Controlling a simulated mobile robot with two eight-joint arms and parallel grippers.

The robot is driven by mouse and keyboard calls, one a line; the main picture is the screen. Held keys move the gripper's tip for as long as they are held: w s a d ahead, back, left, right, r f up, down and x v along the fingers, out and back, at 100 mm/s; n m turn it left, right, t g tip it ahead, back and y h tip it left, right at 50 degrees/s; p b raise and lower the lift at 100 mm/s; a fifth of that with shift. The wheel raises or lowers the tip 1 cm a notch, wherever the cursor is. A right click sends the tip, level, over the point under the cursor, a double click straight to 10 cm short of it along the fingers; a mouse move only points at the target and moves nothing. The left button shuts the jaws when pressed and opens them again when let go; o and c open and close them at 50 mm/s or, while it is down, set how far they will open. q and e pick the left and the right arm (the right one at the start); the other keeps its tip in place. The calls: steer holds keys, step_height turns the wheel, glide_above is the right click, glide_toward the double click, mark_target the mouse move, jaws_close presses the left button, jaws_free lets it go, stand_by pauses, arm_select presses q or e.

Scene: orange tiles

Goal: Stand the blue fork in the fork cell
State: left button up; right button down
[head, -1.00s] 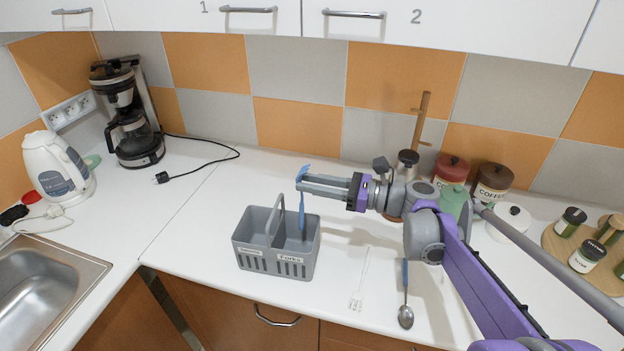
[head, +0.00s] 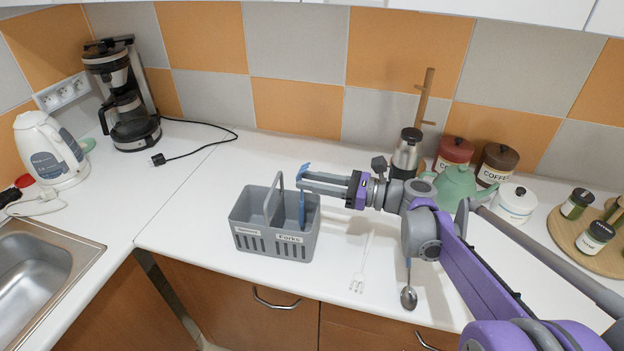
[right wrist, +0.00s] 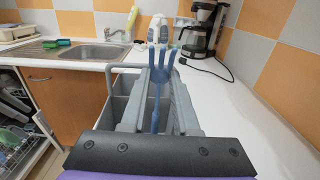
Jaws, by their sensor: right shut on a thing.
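The blue fork (head: 302,208) is upright, tines up, with its lower part inside the right-hand cell of the grey cutlery caddy (head: 262,249). That cell carries the label Forks (head: 289,238). My right gripper (head: 304,181) is shut on the blue fork near its top, just above the caddy rim. In the right wrist view the fork (right wrist: 156,118) stands between my fingers (right wrist: 160,76), with the caddy (right wrist: 120,106) below. The fork's lower end is hidden in the cell. My left gripper is not in view.
A white fork (head: 362,265) and a spoon (head: 409,296) lie right of the caddy. A green teapot (head: 457,188), a metal flask (head: 407,152) and canisters stand behind my right arm. The counter left of the caddy (head: 195,205) is clear.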

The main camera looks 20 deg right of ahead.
steer(key=c, duration=0.6)
jaws_free()
steer(key=v, duration=1.1)
steer(key=shift+a+b, duration=0.1)
steer(key=shift+b, duration=0.2)
